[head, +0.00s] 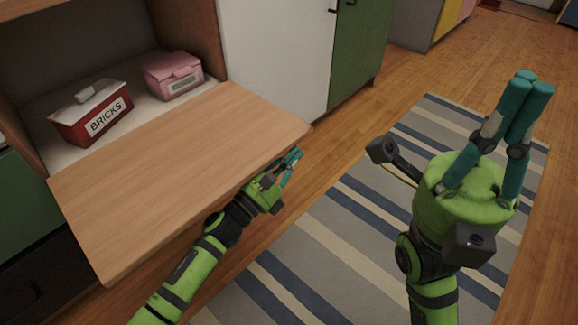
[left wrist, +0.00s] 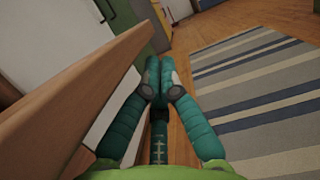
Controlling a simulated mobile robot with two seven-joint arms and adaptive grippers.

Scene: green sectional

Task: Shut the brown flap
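The brown flap (head: 180,165) is a wooden panel folded down open, lying about level in front of a cabinet compartment. It also shows at the left of the left wrist view (left wrist: 70,95). My left gripper (head: 293,158) is beside the flap's front edge, near its right corner. In the left wrist view its teal fingers (left wrist: 160,75) are together with nothing seen between them. I cannot tell whether they touch the flap. My right gripper (head: 532,85) is raised over the rug, away from the flap, its fingers together and empty.
Inside the compartment stand a red box labelled BRICKS (head: 95,115) and a pink box (head: 173,76), both behind the flap. A white door (head: 275,50) and a green door (head: 355,55) adjoin on the right. The striped rug (head: 330,235) lies flat on the wooden floor.

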